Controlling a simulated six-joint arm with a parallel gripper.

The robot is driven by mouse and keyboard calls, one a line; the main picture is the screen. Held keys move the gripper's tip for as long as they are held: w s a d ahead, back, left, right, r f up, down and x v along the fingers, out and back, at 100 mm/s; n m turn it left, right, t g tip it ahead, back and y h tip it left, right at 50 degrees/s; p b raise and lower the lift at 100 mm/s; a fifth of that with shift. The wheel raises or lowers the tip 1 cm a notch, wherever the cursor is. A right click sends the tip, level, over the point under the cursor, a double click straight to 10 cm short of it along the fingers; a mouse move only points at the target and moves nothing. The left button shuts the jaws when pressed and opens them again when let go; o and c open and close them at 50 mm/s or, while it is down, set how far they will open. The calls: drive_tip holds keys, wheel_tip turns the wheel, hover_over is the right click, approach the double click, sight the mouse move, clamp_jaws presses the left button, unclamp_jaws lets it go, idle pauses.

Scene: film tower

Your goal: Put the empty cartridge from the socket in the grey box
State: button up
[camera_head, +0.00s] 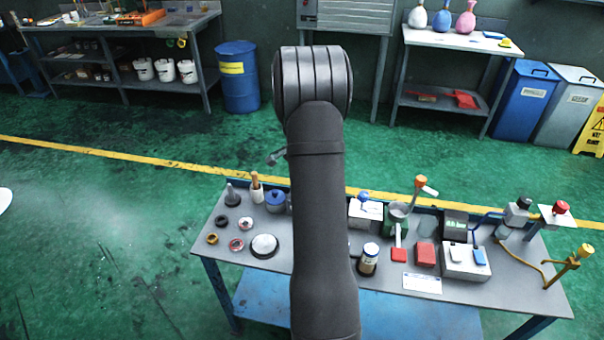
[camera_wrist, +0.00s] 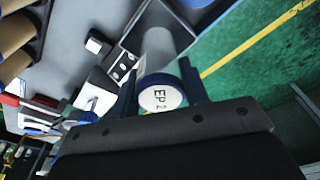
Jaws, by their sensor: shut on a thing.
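My gripper (camera_wrist: 161,90) shows in the wrist view, its two dark fingers shut on the cartridge (camera_wrist: 160,98). The cartridge's round white end, marked "EP 2" with the rest unclear, and blue rim face the camera. A pale grey cylinder (camera_wrist: 165,52) extends beyond it and looks like its body. A grey walled shape (camera_wrist: 190,14) lies behind it and may be the grey box; I cannot tell whether the cartridge is inside or above it. In the head view my arm hides the gripper and the held cartridge. I cannot identify the socket.
A blue pot (camera_head: 275,201) and small rings stand at left. Green floor lies beyond the edge.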

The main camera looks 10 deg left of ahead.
drive_tip(key=shift+f, duration=3.5)
drive_tip(key=o, duration=1.1)
drive_tip(key=shift+d, duration=0.1)
drive_tip(key=shift+r, duration=3.6)
